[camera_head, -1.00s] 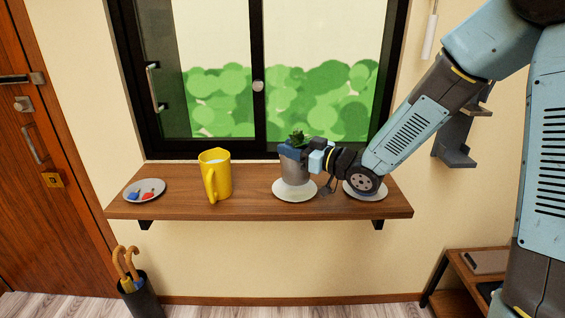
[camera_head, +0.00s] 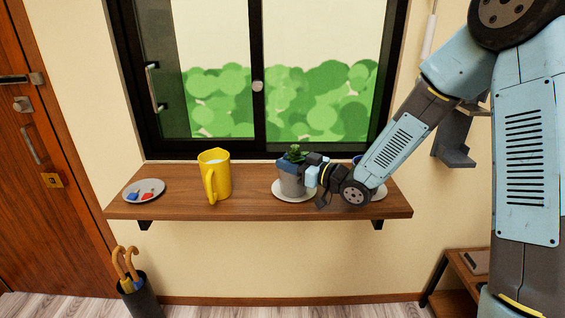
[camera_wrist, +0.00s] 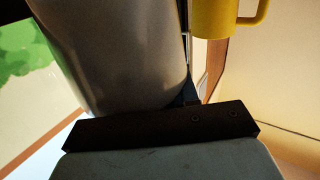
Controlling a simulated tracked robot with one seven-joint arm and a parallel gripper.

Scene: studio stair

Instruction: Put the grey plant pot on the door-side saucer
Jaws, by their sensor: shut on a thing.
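The grey plant pot (camera_head: 291,185) with a green plant (camera_head: 295,153) is upright at the middle saucer (camera_head: 279,193) on the wooden shelf. Its base appears within the saucer's rim; I cannot tell whether it touches. My gripper (camera_head: 294,167) reaches in from the right and is shut on the pot near its upper part. In the wrist view the pot's grey wall (camera_wrist: 115,50) fills the upper left, against the dark finger. Another saucer (camera_head: 379,194) lies to the right, mostly hidden behind my arm.
A yellow jug (camera_head: 222,178) stands left of the pot. A dark blue thing (camera_head: 357,159) shows partly behind my arm. The window is behind the shelf (camera_head: 250,207).

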